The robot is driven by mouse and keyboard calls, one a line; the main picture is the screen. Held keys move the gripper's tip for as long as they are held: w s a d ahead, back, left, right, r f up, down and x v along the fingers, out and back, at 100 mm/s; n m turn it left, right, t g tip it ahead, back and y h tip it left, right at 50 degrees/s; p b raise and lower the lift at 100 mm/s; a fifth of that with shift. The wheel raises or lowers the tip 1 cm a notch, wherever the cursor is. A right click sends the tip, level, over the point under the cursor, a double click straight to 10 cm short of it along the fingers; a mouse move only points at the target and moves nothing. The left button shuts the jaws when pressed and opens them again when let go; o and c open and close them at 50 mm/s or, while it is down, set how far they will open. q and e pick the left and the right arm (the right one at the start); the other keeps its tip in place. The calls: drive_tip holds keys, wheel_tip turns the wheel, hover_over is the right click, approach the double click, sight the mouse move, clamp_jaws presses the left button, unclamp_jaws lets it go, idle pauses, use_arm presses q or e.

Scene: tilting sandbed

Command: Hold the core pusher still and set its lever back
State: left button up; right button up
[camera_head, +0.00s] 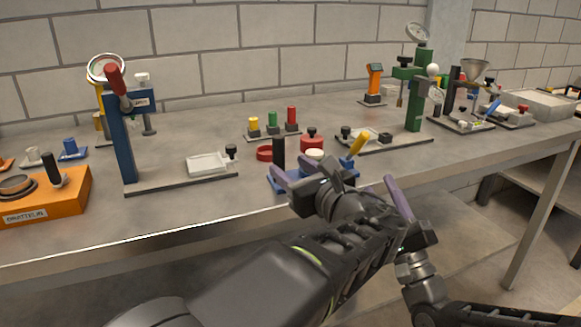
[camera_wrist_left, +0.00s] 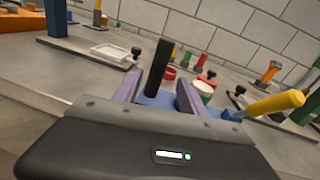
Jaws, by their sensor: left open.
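The core pusher appears to be the small blue-based device (camera_head: 350,174) at the bench's front edge. It has an upright black handle (camera_head: 279,151), a white round top (camera_head: 315,155) and a tilted yellow lever (camera_head: 357,145). My left gripper (camera_head: 302,170) is open, low in front of it, and hides much of the base. In the left wrist view, the black handle (camera_wrist_left: 159,66) rises between the two purple fingers (camera_wrist_left: 157,90), untouched. The yellow lever (camera_wrist_left: 276,103) leans to the right there. My right gripper (camera_head: 398,198) is beside my left wrist, below the bench edge, partly hidden.
A blue press with a red handle (camera_head: 122,135) and an orange box (camera_head: 50,203) stand to the left. Red cups (camera_head: 312,142), colored pegs (camera_head: 272,121) and a green press (camera_head: 415,100) stand behind. Bare bench (camera_head: 200,203) lies to the left of the pusher.

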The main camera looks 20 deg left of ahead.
use_arm(q)
drive_tip(key=shift+a+r+m+y, duration=0.25)
drive_tip(key=shift+a+m+y, duration=0.05)
drive_tip(key=shift+y, duration=0.1)
drive_tip(key=shift+x, duration=3.9)
drive_tip(key=shift+d, duration=0.1)
drive_tip(key=shift+c, duration=0.3)
clamp_jaws()
